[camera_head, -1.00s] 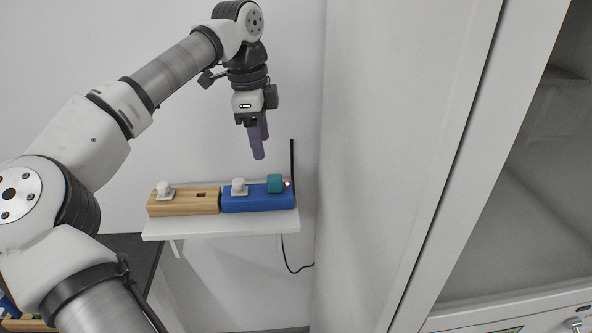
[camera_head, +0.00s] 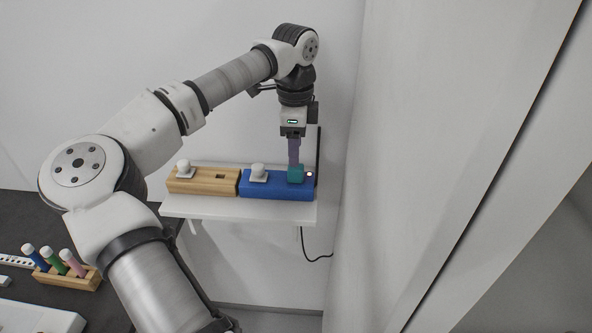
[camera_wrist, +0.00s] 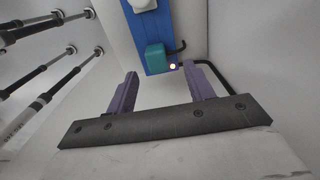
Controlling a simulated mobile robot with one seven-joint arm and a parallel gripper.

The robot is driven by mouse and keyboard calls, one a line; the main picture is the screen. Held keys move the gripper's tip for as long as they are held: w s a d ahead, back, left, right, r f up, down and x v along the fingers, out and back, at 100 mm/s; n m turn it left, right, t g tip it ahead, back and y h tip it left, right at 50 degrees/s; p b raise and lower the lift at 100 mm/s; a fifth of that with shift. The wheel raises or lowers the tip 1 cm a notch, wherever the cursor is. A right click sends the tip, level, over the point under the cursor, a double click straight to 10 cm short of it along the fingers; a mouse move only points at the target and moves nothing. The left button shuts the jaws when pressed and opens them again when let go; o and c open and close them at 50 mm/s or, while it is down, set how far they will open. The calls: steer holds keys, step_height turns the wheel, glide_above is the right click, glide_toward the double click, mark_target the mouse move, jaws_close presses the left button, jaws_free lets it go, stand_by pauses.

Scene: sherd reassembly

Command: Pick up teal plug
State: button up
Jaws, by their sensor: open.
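The teal plug (camera_head: 296,173) sits at the right end of the blue block (camera_head: 262,187), beside a small lit lamp. My gripper (camera_head: 294,160) is directly above the plug in the head view, its purple fingers pointing down and reaching close to the plug's top. In the wrist view the fingers (camera_wrist: 163,88) are spread apart with nothing between them. The plug (camera_wrist: 155,57) shows there beyond the fingertips, on the blue block (camera_wrist: 160,30). The exact gap between fingertips and plug cannot be told.
A wooden block (camera_head: 203,182) with a white knob and a dark slot stands left of the blue block on a white shelf (camera_head: 235,210). A black upright post and the wall are close on the right. A rack (camera_head: 68,277) with coloured tubes is at lower left.

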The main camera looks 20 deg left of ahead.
mark_target(295, 175)
steer(key=f, duration=0.1)
steer(key=f+p, duration=0.1)
steer(key=f, duration=0.1)
steer(key=f+p, duration=0.1)
steer(key=shift+s+d+f, duration=0.15)
steer(key=shift+s+f, duration=0.1)
steer(key=shift+s, duration=0.05)
steer(key=shift+f, duration=0.6)
steer(key=c, duration=1)
steer(key=shift+w+r, duration=0.1)
steer(key=shift+c, duration=0.2)
